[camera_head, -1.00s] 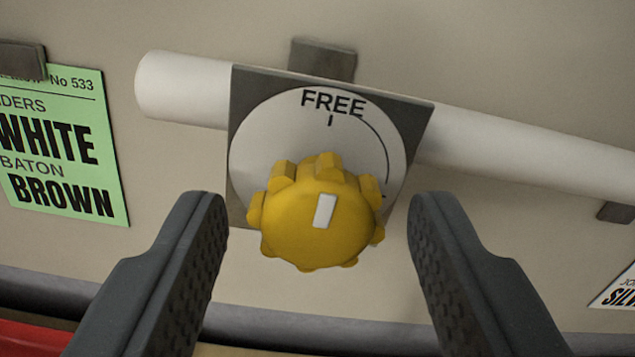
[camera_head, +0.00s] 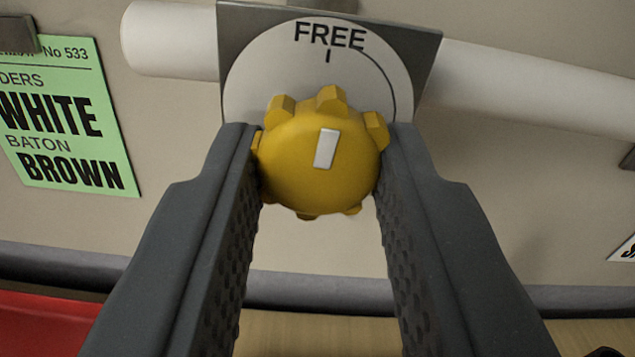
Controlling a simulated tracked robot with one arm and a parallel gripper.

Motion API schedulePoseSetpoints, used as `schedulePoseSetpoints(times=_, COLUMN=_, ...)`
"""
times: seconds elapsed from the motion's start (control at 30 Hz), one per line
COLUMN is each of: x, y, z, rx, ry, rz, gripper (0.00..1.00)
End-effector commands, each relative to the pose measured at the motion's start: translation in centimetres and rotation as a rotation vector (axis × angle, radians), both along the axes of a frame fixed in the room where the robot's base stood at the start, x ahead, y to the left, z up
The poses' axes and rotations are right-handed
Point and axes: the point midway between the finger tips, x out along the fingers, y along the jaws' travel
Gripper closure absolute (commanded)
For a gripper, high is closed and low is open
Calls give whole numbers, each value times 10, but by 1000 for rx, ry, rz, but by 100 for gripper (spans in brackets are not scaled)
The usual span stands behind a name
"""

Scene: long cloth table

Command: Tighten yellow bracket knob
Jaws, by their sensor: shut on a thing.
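The yellow bracket knob (camera_head: 310,172) is a lobed knob with a white mark on its face. The mark stands near upright, roughly in line with the tick under the word FREE. Behind it is a round white dial (camera_head: 262,70) on a grey square plate (camera_head: 415,42), with a dark arc running clockwise from the tick. My gripper (camera_head: 320,155) is shut on the knob, one finger against its left side and one against its right. The lower part of the dial is hidden by the knob and fingers.
A white tube (camera_head: 530,85) runs behind the plate to both sides. A green card (camera_head: 65,120) with printed words hangs at the left. A red thing (camera_head: 45,322) lies at the lower left, and part of a white card (camera_head: 625,250) shows at the right edge.

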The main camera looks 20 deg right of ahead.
Motion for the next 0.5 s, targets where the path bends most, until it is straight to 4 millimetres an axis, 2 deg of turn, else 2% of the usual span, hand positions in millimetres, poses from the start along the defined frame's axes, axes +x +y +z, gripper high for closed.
schedulePoseSetpoints(times=0.5, x=0, y=2, z=-6, rx=406, ry=-131, rz=0, gripper=96)
